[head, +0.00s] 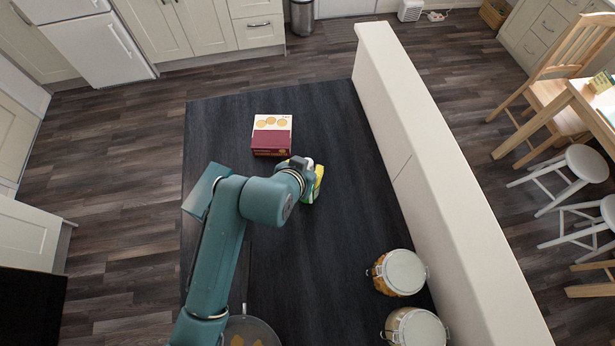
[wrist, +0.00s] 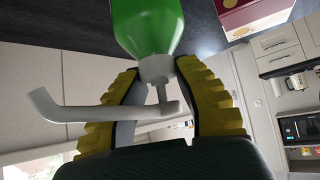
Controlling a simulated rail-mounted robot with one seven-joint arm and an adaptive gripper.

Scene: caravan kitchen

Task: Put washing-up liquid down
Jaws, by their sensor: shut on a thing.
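The washing-up liquid is a green bottle (wrist: 148,25) with a white pump top (wrist: 75,108). In the wrist view, my gripper's yellow fingers (wrist: 160,70) are shut around its white collar, just at the pump. The dark worktop shows behind the bottle's body. In the head view, my gripper (head: 314,183) is over the dark worktop (head: 340,235), just right of and nearer than a red and white box. My arm hides most of the bottle there. I cannot tell whether its base touches the worktop.
The box (head: 272,134) stands close to my gripper. Two lidded jars (head: 404,271) (head: 415,328) stand at the front right, and a pan (head: 250,332) at the front left. A raised cream ledge (head: 420,140) borders the right side. The worktop's middle is clear.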

